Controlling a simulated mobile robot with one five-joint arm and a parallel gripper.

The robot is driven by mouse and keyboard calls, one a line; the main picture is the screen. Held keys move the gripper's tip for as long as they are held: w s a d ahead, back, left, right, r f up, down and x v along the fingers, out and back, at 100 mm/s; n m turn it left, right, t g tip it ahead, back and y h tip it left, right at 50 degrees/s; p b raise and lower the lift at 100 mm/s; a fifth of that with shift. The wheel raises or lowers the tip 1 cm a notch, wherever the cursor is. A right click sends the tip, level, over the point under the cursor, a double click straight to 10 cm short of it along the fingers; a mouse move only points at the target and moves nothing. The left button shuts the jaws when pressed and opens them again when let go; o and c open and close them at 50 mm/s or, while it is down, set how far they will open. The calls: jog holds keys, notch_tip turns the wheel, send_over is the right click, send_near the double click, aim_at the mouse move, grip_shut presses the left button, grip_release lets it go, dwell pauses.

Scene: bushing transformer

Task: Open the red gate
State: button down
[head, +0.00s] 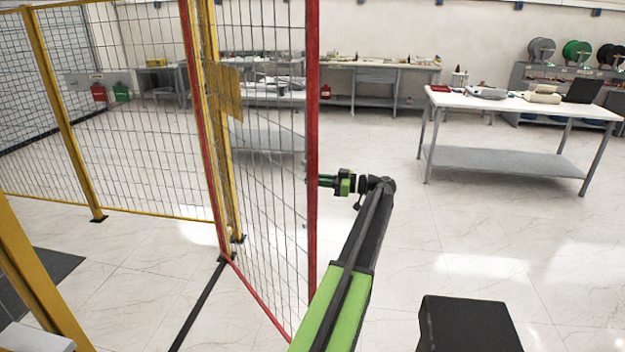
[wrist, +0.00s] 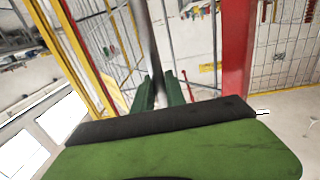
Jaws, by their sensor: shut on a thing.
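The red gate (head: 312,100) is a red frame with wire mesh, in the middle of the head view. It stands swung out at an angle from the dark floor strip (head: 205,300), with its near red upright by my gripper. My gripper (head: 322,181) reaches this upright from the right; its fingertips are partly hidden there. In the wrist view its green fingers (wrist: 160,93) are shut on a grey bar (wrist: 148,45), which looks like the gate's handle. A red upright (wrist: 236,50) shows to the right of the fingers.
Yellow mesh fencing (head: 60,110) runs along the left, with a yellow post (head: 30,270) at the near left. A white-topped table (head: 520,103) stands at the back right. A black box shape (head: 468,325) is at the bottom.

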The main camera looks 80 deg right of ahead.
jog(key=c, duration=1.4)
grip_release()
jog(key=shift+w, duration=0.1)
jog(key=shift+o, duration=0.2)
jog(key=s+a, duration=0.1)
jog(key=s, duration=1.6)
jog(key=shift+s, duration=0.25)
jog(key=shift+r, duration=0.1)
